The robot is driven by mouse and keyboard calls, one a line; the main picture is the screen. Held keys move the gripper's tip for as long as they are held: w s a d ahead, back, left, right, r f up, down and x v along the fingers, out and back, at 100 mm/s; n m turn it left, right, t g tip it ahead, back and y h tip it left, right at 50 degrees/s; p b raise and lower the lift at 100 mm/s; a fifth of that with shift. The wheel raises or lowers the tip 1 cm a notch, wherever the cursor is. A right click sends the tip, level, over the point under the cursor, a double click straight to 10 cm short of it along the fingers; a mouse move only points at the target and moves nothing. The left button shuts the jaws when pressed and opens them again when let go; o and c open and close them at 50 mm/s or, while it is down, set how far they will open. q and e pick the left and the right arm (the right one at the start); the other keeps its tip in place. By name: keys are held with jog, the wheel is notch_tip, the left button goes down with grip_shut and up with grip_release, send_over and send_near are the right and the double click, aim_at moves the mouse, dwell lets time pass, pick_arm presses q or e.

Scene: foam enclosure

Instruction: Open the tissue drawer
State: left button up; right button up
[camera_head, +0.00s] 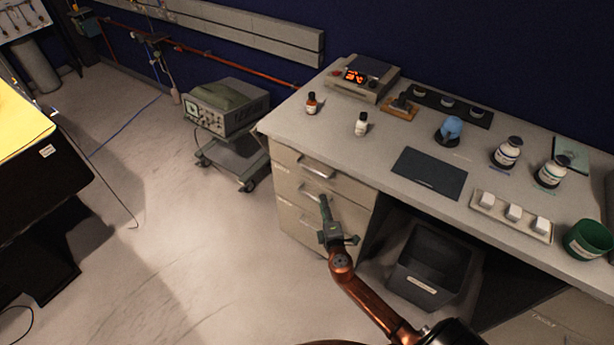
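A beige drawer unit (290,192) stands under the left end of the grey bench. Its drawers are stacked, and all look closed. The top drawer has a metal handle (317,169). The middle drawer has a handle (309,193), and the lowest handle is partly covered by my gripper. Small labels on the drawer fronts are too small to read, so I cannot tell which is the tissue drawer. My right gripper (327,212) is in front of the lower drawers, near the right end of the middle handle. I cannot tell whether it touches. My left gripper is out of view.
A dark bin (432,262) stands under the bench, right of the drawers. A wheeled cart (233,150) with an instrument stands left of them. Bottles, a dark mat (429,173) and a hot plate (362,78) are on the bench. The floor before the drawers is clear.

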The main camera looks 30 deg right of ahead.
aim_at(313, 170)
notch_tip(313, 170, up, 9)
jog(key=w+a+n+t+b, duration=0.1)
jog(key=w+a+t, duration=0.1)
jog(key=t, duration=0.1)
jog(key=shift+n+h, duration=0.3)
jog(key=shift+h, duration=0.2)
jog(key=x, duration=0.7)
jog(key=shift+r, duration=0.25)
jog(key=shift+w+d, duration=0.1)
jog(key=shift+w, duration=0.05)
jog(key=c, duration=0.7)
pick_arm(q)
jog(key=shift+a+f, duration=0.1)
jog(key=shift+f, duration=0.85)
pick_arm(e)
grip_shut()
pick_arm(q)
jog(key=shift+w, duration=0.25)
